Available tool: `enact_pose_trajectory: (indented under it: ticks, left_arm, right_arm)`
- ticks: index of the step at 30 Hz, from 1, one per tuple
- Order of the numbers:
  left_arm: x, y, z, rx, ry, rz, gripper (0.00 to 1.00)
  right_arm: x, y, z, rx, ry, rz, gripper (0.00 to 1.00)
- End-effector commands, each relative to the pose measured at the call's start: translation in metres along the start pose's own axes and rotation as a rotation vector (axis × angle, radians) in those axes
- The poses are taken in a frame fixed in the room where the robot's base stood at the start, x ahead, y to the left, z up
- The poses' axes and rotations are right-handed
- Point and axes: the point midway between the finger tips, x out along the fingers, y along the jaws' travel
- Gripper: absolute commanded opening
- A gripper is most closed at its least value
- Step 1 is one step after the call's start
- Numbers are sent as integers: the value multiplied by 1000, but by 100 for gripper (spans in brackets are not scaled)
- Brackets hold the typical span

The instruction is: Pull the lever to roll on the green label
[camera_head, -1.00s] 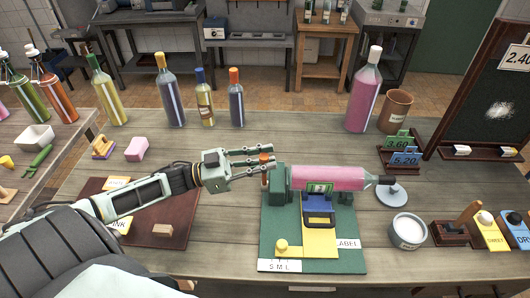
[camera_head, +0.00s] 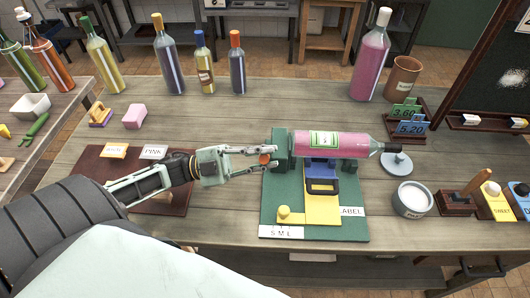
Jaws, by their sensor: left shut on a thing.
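A pink bottle (camera_head: 345,146) lies on its side in the green labelling stand (camera_head: 273,205), its neck to the right. A green label (camera_head: 323,139) with a white centre lies on the bottle's upper front side. The blue and yellow label carriage (camera_head: 322,177) sits just below the bottle. My left gripper (camera_head: 268,158) is at the stand's left end, shut on the orange-knobbed lever (camera_head: 265,160). The fingers hide most of the lever. My right gripper is not in view.
Brown mat (camera_head: 120,170) lies under my left arm. Several bottles, including an upright pink one (camera_head: 371,58), stand along the back edge. The table centre behind the stand is clear.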

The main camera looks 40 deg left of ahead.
Motion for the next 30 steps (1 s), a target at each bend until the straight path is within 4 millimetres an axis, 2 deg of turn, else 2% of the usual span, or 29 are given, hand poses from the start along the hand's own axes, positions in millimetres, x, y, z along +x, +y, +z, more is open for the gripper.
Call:
enact_pose_trajectory:
  ticks: [14,15,21,30]
  left_arm:
    - [-1,4,0,20,2,6,0]
    - [-1,4,0,19,2,7,20]
    - [-1,3,0,17,2,5,37]
    - [-1,2,0,16,2,3,38]
  right_arm:
    - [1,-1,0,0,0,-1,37]
    - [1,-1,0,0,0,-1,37]
    - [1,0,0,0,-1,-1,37]
    - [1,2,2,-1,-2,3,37]
